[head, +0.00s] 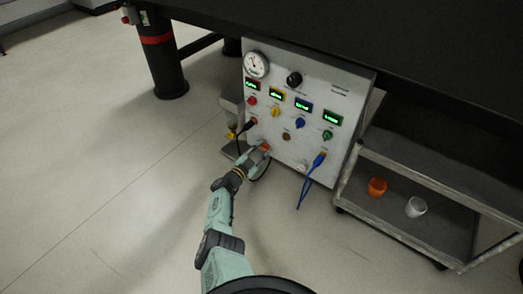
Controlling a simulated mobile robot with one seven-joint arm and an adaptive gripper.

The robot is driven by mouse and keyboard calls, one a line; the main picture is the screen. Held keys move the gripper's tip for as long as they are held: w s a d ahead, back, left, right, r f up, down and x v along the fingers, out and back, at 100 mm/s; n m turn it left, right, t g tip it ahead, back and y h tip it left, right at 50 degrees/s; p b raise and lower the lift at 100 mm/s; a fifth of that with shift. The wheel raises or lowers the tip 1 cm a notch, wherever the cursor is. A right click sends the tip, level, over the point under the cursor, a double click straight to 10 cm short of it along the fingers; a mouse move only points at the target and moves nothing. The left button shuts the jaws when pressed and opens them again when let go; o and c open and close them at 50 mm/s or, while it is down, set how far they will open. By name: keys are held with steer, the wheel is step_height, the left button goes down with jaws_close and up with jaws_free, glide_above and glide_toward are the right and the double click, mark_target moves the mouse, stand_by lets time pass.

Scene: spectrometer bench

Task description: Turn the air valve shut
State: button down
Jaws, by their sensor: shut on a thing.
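A grey instrument panel (312,109) stands under the bench edge in the head view. It carries a round gauge (256,64), a black knob (294,79), and red (252,101), yellow (275,113), blue (300,124) and green (327,135) knobs. My gripper (262,149) is at the panel's lower left, shut on a small orange part (266,146) at the panel face. The fingers mostly hide this part; I cannot tell whether it is the air valve. The knob labels are too small to read.
A black cable (238,139) hangs just left of my gripper. A blue cable (305,190) hangs from the panel's lower right. A cart (392,177) at the right holds an orange cup (377,187) and a white cup (416,207). The floor at left is clear.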

steer(key=shift+n, duration=1.2)
steer(key=c, duration=1.2)
jaws_free()
